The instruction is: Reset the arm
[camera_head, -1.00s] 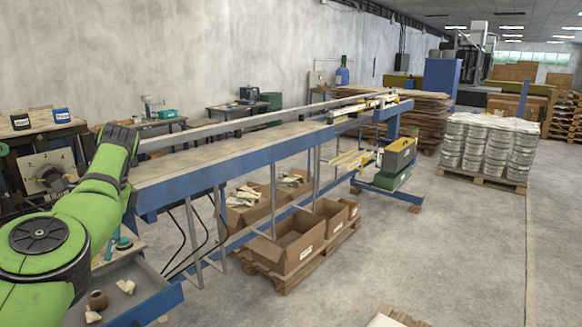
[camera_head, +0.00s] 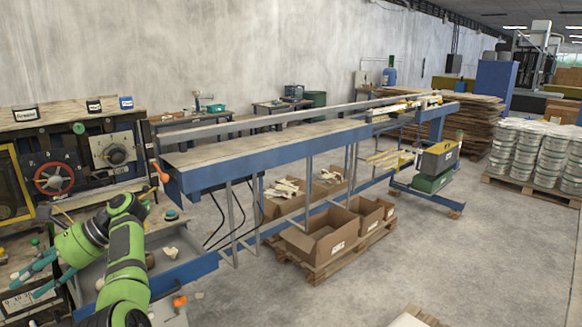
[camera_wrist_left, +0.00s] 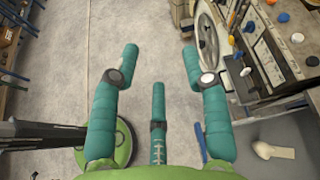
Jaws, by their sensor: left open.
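My left arm (camera_head: 127,262) is green and bends at the lower left of the head view. Its left gripper (camera_head: 30,282) has teal fingers that point left, beside the workbench with the control panel. In the left wrist view the gripper (camera_wrist_left: 159,68) has its teal fingers spread wide, with nothing between them. Bare grey floor lies beneath the fingertips there. My right gripper is in neither view.
A control panel (camera_head: 115,150) with a red handwheel (camera_head: 54,179) stands at the left. A blue-edged tray (camera_head: 190,268) lies right of my arm. The long conveyor table (camera_head: 270,150) runs toward the back, with cardboard boxes (camera_head: 322,238) below. Open floor lies at the right.

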